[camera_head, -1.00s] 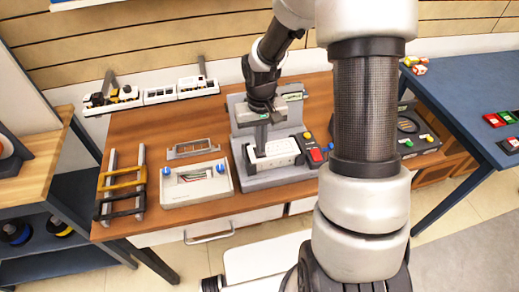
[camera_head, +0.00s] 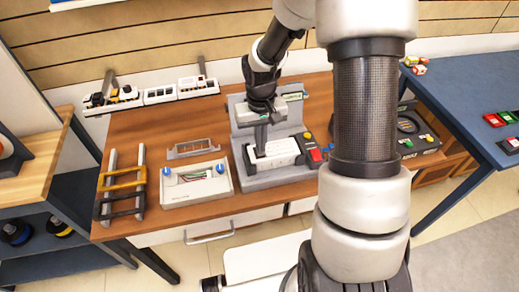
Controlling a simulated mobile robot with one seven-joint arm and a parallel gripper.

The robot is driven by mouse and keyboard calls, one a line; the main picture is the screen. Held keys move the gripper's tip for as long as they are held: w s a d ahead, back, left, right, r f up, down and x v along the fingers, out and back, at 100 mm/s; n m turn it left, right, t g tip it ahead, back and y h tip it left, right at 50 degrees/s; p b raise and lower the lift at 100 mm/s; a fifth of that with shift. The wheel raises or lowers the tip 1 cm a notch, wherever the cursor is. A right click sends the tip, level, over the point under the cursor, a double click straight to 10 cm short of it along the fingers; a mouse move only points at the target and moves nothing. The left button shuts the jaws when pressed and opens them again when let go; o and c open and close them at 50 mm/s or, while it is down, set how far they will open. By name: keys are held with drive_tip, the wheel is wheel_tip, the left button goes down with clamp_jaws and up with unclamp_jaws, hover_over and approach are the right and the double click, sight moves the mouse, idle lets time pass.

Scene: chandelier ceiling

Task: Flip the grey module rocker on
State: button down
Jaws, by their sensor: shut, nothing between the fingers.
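A grey fixture (camera_head: 240,182) stands on the wooden bench, with an upright back plate. A white ribbed module (camera_head: 283,153) sits in it. My gripper (camera_head: 261,154) points down over the left part of this module, with its fingers shut and empty. The fingertips are at or just above the module's top; I cannot tell if they touch. I cannot pick out a grey rocker for certain; the gripper covers part of the module and back plate.
Red (camera_head: 315,155), yellow and blue buttons sit on the fixture's right side. A pale box with blue knobs (camera_head: 195,185) and a rack with yellow and black handles (camera_head: 125,185) stand to the left. Small white units line the rail behind.

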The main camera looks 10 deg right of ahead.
drive_tip(key=shift+f+b, duration=0.75)
drive_tip(key=shift+f, duration=0.15)
idle(0.5)
drive_tip(key=shift+r, duration=0.15)
drive_tip(key=shift+r+p, duration=2.6)
drive_tip(key=shift+r, duration=0.85)
drive_tip(key=s+r+t, duration=0.1)
drive_tip(key=s+r, duration=0.3)
drive_tip(key=r, duration=0.5)
drive_tip(key=s+r+t, duration=0.2)
drive_tip(key=s+r, duration=0.1)
drive_tip(key=r, duration=0.5)
drive_tip(key=s+r+t, duration=0.2)
drive_tip(key=s+r, duration=0.5)
drive_tip(key=s, duration=0.4)
drive_tip(key=shift+s+r+t, duration=0.2)
drive_tip(key=shift+r+t, duration=0.1)
